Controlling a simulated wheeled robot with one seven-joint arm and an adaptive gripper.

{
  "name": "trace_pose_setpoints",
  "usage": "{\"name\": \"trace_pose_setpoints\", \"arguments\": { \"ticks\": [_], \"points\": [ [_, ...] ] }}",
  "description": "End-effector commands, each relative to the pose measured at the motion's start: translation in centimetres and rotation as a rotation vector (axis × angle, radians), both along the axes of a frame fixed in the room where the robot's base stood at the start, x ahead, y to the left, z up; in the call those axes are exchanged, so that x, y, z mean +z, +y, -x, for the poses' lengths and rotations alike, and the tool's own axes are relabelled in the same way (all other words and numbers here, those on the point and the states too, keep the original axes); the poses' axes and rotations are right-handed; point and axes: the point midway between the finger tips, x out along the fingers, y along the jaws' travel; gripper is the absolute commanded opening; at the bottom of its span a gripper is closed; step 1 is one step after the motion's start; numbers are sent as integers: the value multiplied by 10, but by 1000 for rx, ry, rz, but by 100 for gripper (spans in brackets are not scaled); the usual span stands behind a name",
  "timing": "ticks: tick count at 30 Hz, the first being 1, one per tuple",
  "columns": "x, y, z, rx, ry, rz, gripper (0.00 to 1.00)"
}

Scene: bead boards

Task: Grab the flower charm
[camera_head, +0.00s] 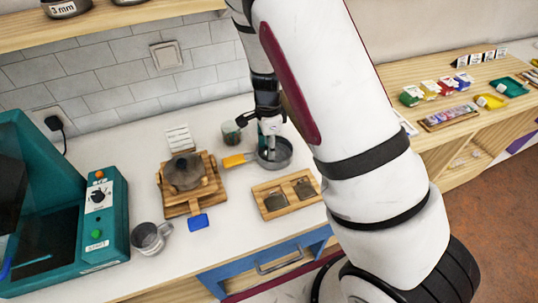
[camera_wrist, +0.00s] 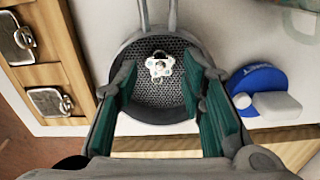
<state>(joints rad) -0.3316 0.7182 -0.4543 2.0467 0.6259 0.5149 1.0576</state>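The flower charm (camera_wrist: 160,67) is a small silvery, petalled piece with a dark spot near its top. In the wrist view it lies on the dark mesh floor of a round grey pan (camera_wrist: 145,125). In the head view the grey pan (camera_head: 284,162) stands on the counter, and the charm cannot be made out there. My gripper (camera_wrist: 160,78), with teal finger pads, is open over the pan. Its fingers are on either side of the charm, with gaps to it. In the head view my gripper (camera_head: 268,143) points down into the pan.
A wooden tray (camera_head: 265,190) with two square metal pieces is close by the pan. A yellow-orange handle (camera_head: 237,160) lies at the pan's left. A wooden stand (camera_head: 208,200) with a dark pot, a grey mug (camera_head: 147,238) and a teal machine (camera_head: 100,230) are further left.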

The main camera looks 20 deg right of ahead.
Motion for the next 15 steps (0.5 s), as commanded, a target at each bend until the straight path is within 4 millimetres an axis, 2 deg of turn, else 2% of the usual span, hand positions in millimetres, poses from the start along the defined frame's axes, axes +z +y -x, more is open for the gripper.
{"name": "trace_pose_setpoints", "arguments": {
  "ticks": [5,13,14,15],
  "points": [
    [-20,0,1,0,2,0,37],
    [-23,0,0,1,-1,0,37],
    [-23,0,0,1,-1,0,32],
    [-23,0,0,1,-1,0,23]
  ]
}}
